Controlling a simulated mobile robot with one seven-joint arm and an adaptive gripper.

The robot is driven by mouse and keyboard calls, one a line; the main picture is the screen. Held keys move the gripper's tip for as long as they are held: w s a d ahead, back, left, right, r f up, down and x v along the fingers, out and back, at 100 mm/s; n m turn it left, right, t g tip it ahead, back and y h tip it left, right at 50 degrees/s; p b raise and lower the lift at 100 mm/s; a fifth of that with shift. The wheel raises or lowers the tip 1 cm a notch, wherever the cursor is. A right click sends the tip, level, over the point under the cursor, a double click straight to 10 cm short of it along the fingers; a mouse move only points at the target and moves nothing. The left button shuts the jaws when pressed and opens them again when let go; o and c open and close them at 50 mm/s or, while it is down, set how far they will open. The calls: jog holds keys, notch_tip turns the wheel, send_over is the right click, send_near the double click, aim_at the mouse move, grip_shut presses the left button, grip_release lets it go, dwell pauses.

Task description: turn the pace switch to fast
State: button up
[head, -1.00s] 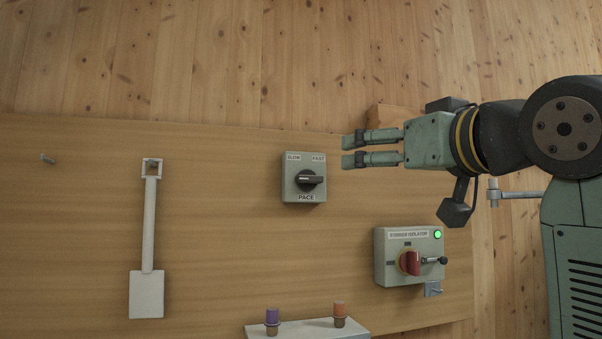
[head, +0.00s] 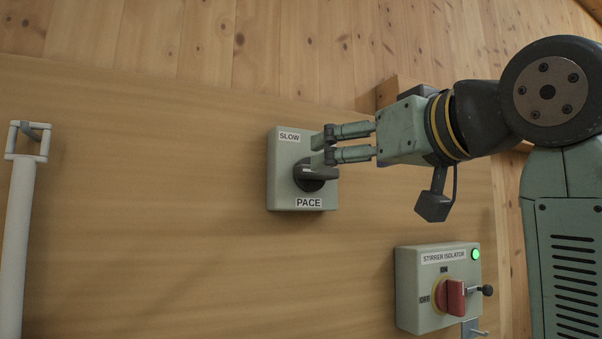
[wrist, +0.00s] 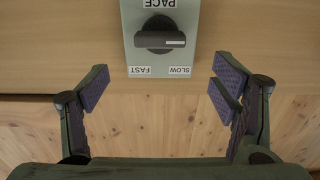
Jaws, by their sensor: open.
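The pace switch is a grey box (head: 285,175) on the wooden panel, with a dark knob (head: 318,176). In the wrist view the box (wrist: 133,25) is upside down, with FAST at lower left and SLOW at lower right. There the knob (wrist: 155,40) lies level, its white mark at the SLOW-side end. My gripper (head: 328,146) is open and empty. In the head view its fingers overlap the box's upper right and hide the FAST label. In the wrist view my fingers (wrist: 162,86) are spread wide, the knob lying beyond them; no contact shows.
A stirrer isolator box (head: 420,290) with a red handle (head: 455,297) and lit green lamp is below right. A pale bar with a square loop (head: 22,200) hangs at far left. The panel between is clear.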

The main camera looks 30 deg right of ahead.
aim_at(317, 173)
jog(key=w+p, duration=0.1)
jog(key=w, duration=0.2)
jog(key=w+p, duration=0.1)
jog(key=w, duration=0.3)
jog(key=w+p, duration=0.1)
jog(key=w, duration=0.2)
jog(key=shift+w+d, duration=0.25)
jog(key=shift+d, duration=0.1)
jog(key=c, duration=1.2)
jog(key=shift+o, duration=0.2)
